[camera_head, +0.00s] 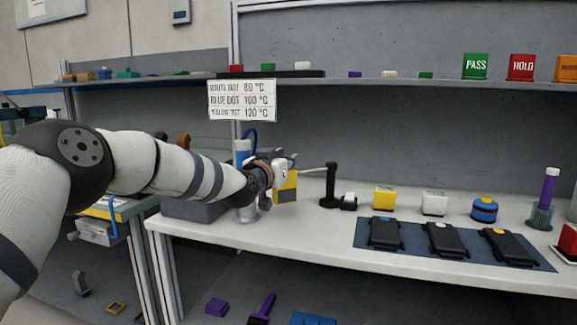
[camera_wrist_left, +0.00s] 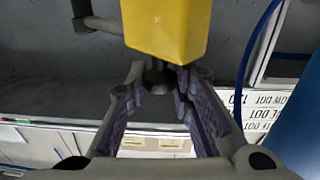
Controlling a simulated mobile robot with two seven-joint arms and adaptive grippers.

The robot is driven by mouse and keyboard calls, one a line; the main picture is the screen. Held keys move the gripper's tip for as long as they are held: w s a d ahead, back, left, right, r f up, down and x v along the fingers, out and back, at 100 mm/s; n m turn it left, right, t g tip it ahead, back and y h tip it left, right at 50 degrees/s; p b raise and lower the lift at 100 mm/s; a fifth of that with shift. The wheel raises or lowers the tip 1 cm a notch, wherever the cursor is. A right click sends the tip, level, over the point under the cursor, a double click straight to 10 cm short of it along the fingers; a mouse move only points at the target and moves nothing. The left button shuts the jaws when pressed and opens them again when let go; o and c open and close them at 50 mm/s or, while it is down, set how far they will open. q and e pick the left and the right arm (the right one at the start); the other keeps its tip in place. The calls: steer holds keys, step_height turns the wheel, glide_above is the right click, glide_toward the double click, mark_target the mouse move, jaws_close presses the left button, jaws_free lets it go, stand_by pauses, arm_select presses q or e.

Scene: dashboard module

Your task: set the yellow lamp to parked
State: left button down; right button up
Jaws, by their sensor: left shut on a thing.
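The yellow lamp has a boxy yellow head (camera_head: 287,190) on a thin grey arm that runs to a black upright post (camera_head: 330,186) on the bench. My left gripper (camera_head: 280,172) is at the lamp head, partly overlapping it in the head view. In the left wrist view, the yellow head (camera_wrist_left: 165,30) fills the top middle, and a dark round stem below it sits between the fingertips (camera_wrist_left: 165,88). The gripper is shut on this part of the lamp; the exact contact is partly hidden. My right gripper is not in view.
A sign (camera_head: 242,100) hangs above the lamp. To the right stand a yellow block (camera_head: 384,198), a white block (camera_head: 434,203) and a blue round piece (camera_head: 484,210). A blue mat (camera_head: 373,256) with three black modules lies in front. A shelf (camera_head: 400,82) runs behind.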

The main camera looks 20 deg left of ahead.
arm_select(q)
steer(key=shift+w+a+f+m+h, duration=0.1)
steer(key=shift+w+a+m+h, duration=0.1)
steer(key=shift+m+h, duration=0.15)
steer(key=c, duration=1.4)
jaws_free()
steer(key=shift+s, duration=0.15)
steer(key=s, duration=1.1)
steer(key=shift+s+a, duration=0.35)
steer(key=shift+s, duration=0.05)
